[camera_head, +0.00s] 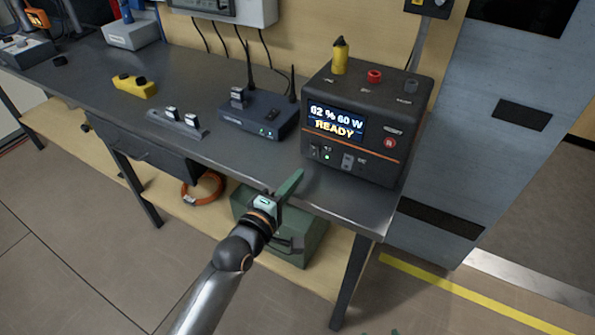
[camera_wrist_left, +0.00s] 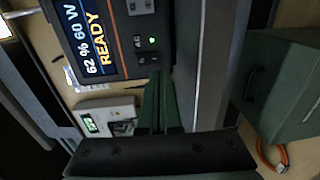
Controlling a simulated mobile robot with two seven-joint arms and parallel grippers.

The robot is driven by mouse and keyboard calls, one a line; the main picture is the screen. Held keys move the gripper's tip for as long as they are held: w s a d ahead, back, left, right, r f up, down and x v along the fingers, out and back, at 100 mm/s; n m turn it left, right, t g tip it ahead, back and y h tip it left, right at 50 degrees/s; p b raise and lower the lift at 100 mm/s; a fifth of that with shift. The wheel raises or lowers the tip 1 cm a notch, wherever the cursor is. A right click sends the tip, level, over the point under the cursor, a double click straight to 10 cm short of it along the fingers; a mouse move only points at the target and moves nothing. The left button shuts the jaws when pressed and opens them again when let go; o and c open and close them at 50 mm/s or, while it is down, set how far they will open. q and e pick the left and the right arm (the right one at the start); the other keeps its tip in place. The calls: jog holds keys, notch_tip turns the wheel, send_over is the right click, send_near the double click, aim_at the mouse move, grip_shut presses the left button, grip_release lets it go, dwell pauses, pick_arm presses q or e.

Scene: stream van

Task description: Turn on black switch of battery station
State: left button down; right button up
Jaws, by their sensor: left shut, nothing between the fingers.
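The battery station (camera_head: 395,115) is a dark box with an orange stripe at the right end of the bench. Its screen (camera_head: 336,121) reads 62 % 60 W READY. The small black switch (camera_head: 313,152) sits low on the front, left of a lit green light (camera_head: 327,156); the switch (camera_wrist_left: 148,60) also shows in the left wrist view. My left gripper (camera_head: 291,184) has green fingers, shut and empty, in front of the bench edge below the station. In the left wrist view, its fingers (camera_wrist_left: 161,95) point toward the switch side, apparently apart from it. Only green bits, possibly my right gripper (camera_head: 380,333), show at the bottom edge.
A router (camera_head: 258,116) with antennas stands left of the station. A small switch strip (camera_head: 176,122) and a yellow block (camera_head: 134,86) lie farther left. A green box (camera_head: 312,240) sits on the lower shelf. The floor in front is clear.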

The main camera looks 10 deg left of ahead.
pick_arm(q)
jog(key=f+v, duration=0.1)
jog(key=v, duration=0.7)
jog(key=shift+f, duration=0.35)
pick_arm(e)
jog(key=shift+w+r, duration=0.45)
jog(key=shift+w, duration=0.15)
jog(key=shift+s, duration=0.1)
